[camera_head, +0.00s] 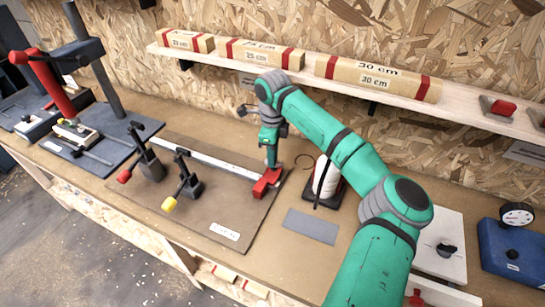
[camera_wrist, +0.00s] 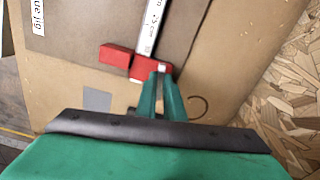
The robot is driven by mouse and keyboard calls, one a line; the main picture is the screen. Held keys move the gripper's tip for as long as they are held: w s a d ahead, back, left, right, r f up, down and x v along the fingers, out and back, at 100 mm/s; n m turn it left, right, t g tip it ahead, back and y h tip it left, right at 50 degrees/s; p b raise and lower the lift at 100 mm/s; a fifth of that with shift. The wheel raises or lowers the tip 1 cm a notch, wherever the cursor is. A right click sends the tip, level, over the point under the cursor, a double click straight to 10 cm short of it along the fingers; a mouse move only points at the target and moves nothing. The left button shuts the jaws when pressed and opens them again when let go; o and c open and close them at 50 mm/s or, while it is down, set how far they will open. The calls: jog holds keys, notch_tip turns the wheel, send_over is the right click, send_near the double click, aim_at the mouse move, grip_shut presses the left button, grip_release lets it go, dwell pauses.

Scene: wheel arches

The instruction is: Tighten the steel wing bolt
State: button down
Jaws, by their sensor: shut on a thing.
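My gripper (camera_head: 271,164) points down at the red block (camera_head: 265,184) at the right end of the steel rule on the brown board. In the wrist view my green fingers (camera_wrist: 159,77) come together at the edge of the red block (camera_wrist: 117,57). They are shut on the steel wing bolt (camera_wrist: 163,68), of which only a small pale bit shows at the fingertips. The rest of the bolt is hidden by the fingers. The steel rule (camera_head: 205,160) runs from the red block to the upper left.
Two black toggle clamps, one with a red tip (camera_head: 147,160) and one with a yellow tip (camera_head: 188,185), stand left on the board. A white and red bottle (camera_head: 326,177) stands close right of my gripper. A shelf with boxes (camera_head: 376,78) runs behind. A grey plate (camera_head: 311,226) lies in front.

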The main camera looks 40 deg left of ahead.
jog(key=shift+m, duration=0.3)
jog(key=m, duration=0.5)
jog(key=shift+w+r+m, duration=0.1)
jog(key=shift+w+m, duration=0.1)
jog(key=shift+m, duration=0.1)
jog(key=m, duration=0.5)
jog(key=shift+w, duration=0.15)
jog(key=m, duration=0.6)
jog(key=shift+w+d+r, duration=0.1)
jog(key=shift+w+d, duration=0.05)
jog(key=shift+w, duration=0.05)
jog(key=shift+s+m, duration=0.1)
jog(key=shift+m, duration=0.9)
